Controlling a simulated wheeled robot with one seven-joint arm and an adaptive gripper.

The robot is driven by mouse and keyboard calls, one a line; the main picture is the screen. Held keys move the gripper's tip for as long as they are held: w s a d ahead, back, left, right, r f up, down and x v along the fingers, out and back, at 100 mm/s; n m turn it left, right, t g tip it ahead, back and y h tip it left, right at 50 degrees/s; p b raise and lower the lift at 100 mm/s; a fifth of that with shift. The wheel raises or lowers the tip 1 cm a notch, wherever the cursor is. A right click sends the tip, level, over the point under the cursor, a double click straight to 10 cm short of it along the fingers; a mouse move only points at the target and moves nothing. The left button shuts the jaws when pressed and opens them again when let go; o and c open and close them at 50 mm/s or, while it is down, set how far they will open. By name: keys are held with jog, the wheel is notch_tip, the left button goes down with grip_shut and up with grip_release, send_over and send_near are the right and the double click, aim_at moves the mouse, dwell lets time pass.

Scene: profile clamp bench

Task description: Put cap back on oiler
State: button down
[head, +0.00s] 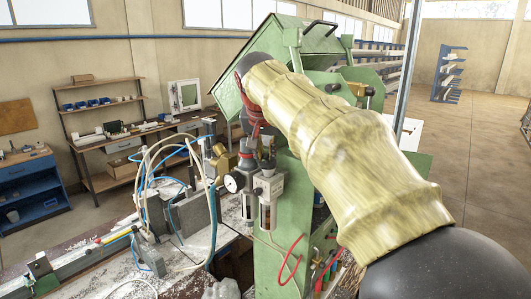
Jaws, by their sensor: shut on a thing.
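The oiler (270,189) is part of an air-service unit with grey heads and clear bowls, fixed upright at the left side of the green machine. A round pressure gauge (234,181) sits just left of it. My arm, in a yellowish sleeve, reaches in from the lower right. My gripper (262,143) is small, dark and partly hidden behind the sleeve's end, just above the oiler's top. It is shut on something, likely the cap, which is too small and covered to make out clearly. I cannot tell whether the held thing touches the oiler.
The green machine housing (285,215) stands close behind and right of the oiler. Pale and blue hoses (150,180) loop at the left, and red tubing (290,262) hangs below. A cluttered machine bed (110,270) lies at lower left. Shelves and a workbench stand farther back.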

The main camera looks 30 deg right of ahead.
dwell(0.4)
jog(key=c, duration=1.7)
grip_release()
jog(key=shift+o, duration=1)
jog(key=shift+o, duration=1.2)
jog(key=shift+r, duration=0.15)
jog(key=shift+r+p, duration=1.85)
jog(key=shift+r, duration=0.25)
jog(key=c, duration=0.3)
